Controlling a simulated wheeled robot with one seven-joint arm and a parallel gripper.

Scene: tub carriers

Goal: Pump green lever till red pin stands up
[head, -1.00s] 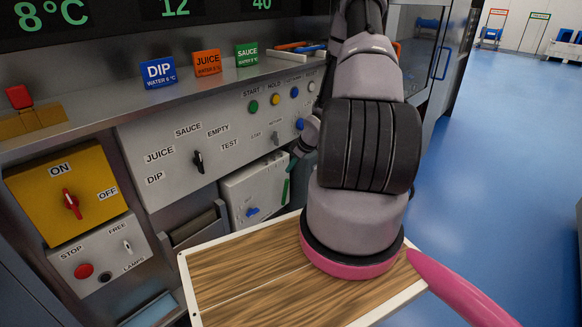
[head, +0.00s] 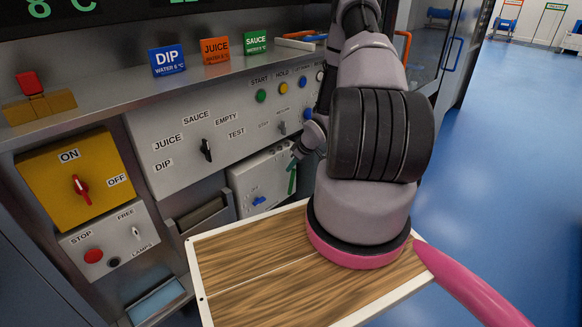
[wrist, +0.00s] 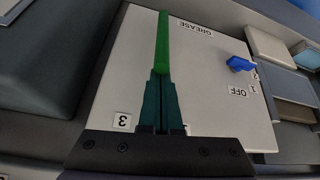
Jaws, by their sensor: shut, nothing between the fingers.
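The green lever (wrist: 162,42) stands out over a pale panel marked GREASE (wrist: 205,70) in the wrist view. In the head view a small green strip, probably the lever, shows (head: 292,180) beside my arm. My gripper (wrist: 160,76) is shut, its dark teal fingers pointing at the lever's near end. The fingertips overlap that end in the picture; I cannot tell whether they touch it. The red pin is not seen in either view.
A blue knob (wrist: 240,63) sits on the same panel by OFF. A wooden board with a white rim (head: 196,280) lies below my arm. A yellow ON/OFF switch box (head: 62,200) is at left. Blue floor (head: 500,160) is open at right.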

